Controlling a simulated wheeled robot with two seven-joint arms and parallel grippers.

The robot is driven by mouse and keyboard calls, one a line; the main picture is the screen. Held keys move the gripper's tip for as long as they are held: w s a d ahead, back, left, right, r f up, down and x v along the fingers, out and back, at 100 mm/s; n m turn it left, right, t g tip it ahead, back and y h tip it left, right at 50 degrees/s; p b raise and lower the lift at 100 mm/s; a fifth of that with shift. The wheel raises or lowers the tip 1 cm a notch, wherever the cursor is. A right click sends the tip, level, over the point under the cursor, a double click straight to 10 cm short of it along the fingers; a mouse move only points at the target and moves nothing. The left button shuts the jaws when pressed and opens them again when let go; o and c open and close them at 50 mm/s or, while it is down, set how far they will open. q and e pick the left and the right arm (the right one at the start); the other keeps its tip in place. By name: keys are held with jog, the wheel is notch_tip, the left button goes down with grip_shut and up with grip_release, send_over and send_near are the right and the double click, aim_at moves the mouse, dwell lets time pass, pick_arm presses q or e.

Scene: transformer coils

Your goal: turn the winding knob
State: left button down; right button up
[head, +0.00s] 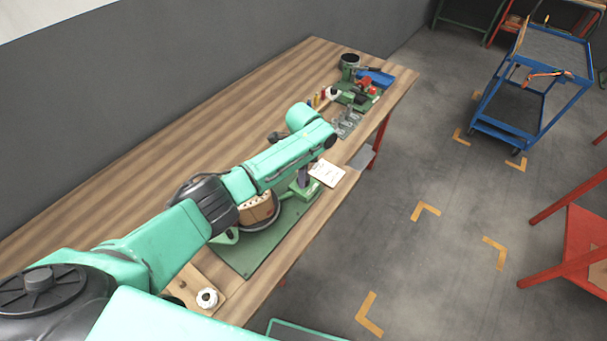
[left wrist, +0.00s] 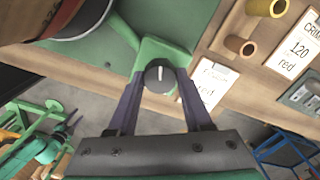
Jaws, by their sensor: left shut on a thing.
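The winding knob (left wrist: 160,74) is a round dark knob with a white pointer mark, set on a green housing (left wrist: 152,50) in the left wrist view. The pointer points roughly toward the top of that picture. My left gripper (left wrist: 161,82) is shut on the knob, with one dark finger on each side of it. In the head view the left gripper (head: 303,180) is at the green winding machine by the bench's front edge. My arm hides the knob there. The wound coil (head: 258,211) sits beside the housing, partly covered by my arm. My right gripper is in neither view.
The wooden bench (head: 225,115) runs along a grey wall. A white card (head: 327,172) lies right of the machine, with spools (left wrist: 240,45) and more cards nearby. Tools and a blue tray (head: 376,78) crowd the far end. A blue cart (head: 530,90) stands on the open floor.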

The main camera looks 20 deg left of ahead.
pick_arm(q)
jog(key=shift+w+r, duration=0.1)
jog(key=shift+c, duration=1.6)
grip_release()
notch_tip(320, 180, up, 14)
jog(key=b, duration=0.2)
jog(key=shift+r, duration=0.25)
